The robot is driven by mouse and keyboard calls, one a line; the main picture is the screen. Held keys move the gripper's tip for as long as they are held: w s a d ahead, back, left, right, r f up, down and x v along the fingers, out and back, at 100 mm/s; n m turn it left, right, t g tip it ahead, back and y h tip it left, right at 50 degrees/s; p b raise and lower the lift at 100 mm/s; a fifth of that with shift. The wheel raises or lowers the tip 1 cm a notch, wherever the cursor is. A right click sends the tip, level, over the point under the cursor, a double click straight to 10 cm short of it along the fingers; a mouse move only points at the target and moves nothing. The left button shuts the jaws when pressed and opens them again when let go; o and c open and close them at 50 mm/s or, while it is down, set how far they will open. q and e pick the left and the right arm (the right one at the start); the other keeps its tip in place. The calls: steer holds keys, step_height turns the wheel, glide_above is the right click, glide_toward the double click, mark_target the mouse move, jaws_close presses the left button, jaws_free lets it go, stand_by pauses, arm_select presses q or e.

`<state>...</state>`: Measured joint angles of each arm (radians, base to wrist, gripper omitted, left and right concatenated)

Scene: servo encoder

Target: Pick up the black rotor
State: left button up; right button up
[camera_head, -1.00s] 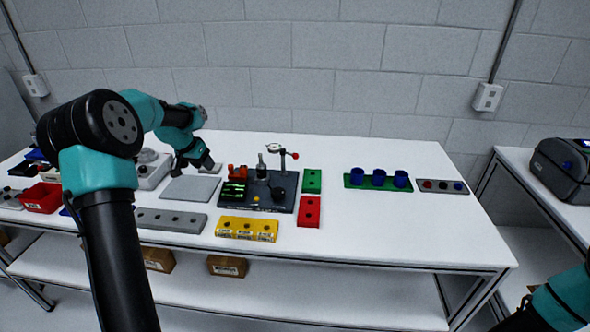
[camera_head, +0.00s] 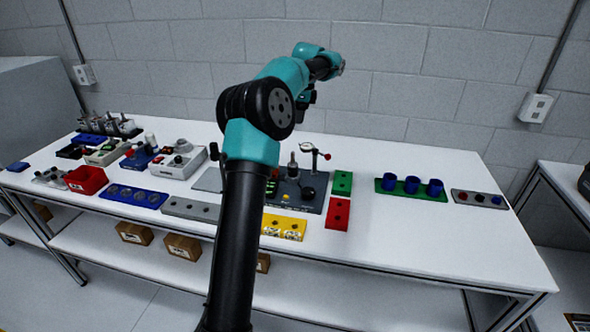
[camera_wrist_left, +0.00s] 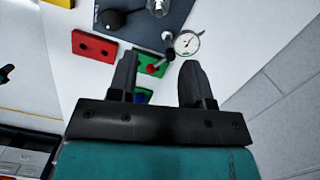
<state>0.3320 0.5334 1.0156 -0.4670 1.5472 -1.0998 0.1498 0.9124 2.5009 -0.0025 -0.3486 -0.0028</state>
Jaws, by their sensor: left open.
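A black rounded part (camera_head: 308,192), probably the black rotor, sits on the dark grey fixture board (camera_head: 317,206) at mid-table in the head view. It also shows near the top of the left wrist view (camera_wrist_left: 112,18). My left gripper (camera_wrist_left: 160,64) is open and empty, with its fingers pointing over the table. In the head view the left gripper (camera_head: 308,97) is small and high against the wall, beyond the board. The left arm hides the board's left part. My right gripper does not show clearly.
A dial gauge (camera_head: 326,156) on a post stands at the board's back. Green (camera_head: 342,184) and red (camera_head: 337,214) blocks lie right of it, a yellow block (camera_head: 284,227) in front. A green tray with blue cups (camera_head: 412,187) stands right. The table's front right is clear.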

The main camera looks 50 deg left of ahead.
arm_select(q)
glide_above(292, 159)
steer(key=f, duration=1.1)
steer(key=shift+w+a+f, duration=0.15)
steer(key=shift+w+f, duration=0.2)
steer(key=shift+f, duration=0.05)
steer(key=shift+s+a+f, duration=0.1)
steer(key=shift+f, duration=2.55)
jaws_close()
